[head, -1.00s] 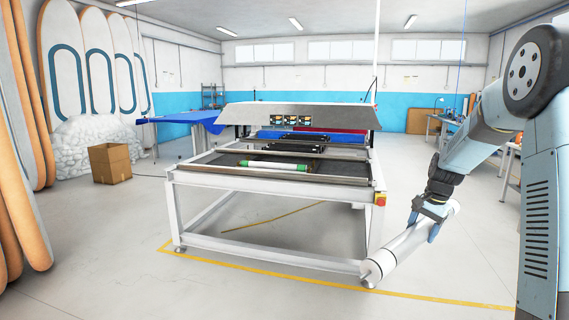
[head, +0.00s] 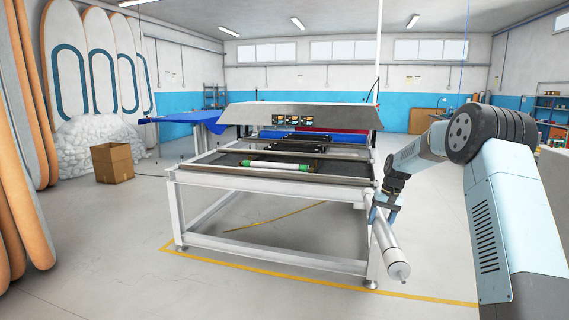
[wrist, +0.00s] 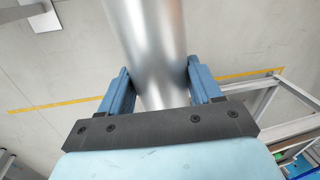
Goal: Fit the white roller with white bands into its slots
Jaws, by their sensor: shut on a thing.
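The white roller (head: 388,250) hangs in my gripper (head: 383,207) at the right front corner of the machine frame, its near end pointing down toward the camera. In the wrist view the roller (wrist: 150,40) shows as a smooth silvery white cylinder between the two blue fingers of my gripper (wrist: 160,88), which press on both its sides. The bands cannot be made out clearly. The machine (head: 270,184) has a white frame with rails across its top. A roller with green ends (head: 263,166) lies across it. I cannot make out the slots for the held roller.
The machine's right front leg (head: 372,250) stands close beside the held roller. A cardboard box (head: 112,163) is on the floor at left, near surfboards (head: 70,70). A yellow floor line (head: 300,278) runs in front. The floor in front is clear.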

